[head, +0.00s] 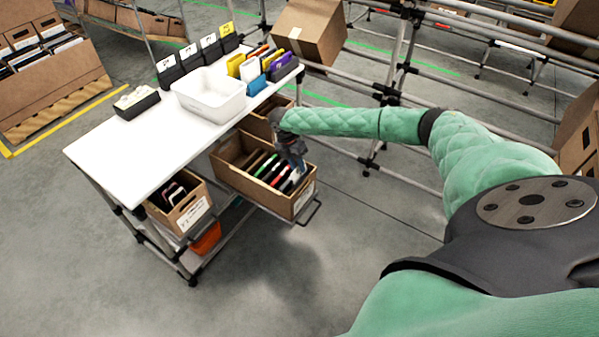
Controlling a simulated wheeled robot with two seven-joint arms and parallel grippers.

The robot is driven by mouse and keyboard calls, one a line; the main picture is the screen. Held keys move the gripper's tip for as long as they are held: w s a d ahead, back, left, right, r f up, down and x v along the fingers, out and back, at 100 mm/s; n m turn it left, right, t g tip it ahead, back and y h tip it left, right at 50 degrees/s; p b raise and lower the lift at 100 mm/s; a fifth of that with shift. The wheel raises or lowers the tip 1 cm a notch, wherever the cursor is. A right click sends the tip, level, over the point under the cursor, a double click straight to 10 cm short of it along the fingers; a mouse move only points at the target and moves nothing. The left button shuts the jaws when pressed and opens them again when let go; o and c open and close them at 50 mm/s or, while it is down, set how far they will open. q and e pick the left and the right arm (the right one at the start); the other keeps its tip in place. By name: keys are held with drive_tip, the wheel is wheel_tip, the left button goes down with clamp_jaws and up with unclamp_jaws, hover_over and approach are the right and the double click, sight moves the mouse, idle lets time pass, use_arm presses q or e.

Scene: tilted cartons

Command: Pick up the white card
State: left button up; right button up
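My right gripper (298,163) points down over the tilted cardboard carton (226,172) below the table edge. Its fingertips are close to the upright cards in the carton, and too small and dark to tell open from shut. The carton holds a row of thin cards in green, black, red and a pale or white colour (287,186). The pale one stands near the right end of the row, just under the gripper; I cannot tell whether they touch. My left gripper is not in view.
The white table (120,150) carries a white bin (209,95), a black holder with a whitish item (136,103) and several black label holders. A second carton (187,209) with dark items hangs to the left. Metal rails (405,60) stand behind my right arm.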

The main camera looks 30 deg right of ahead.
drive_tip(key=shift+x, duration=0.95)
clamp_jaws()
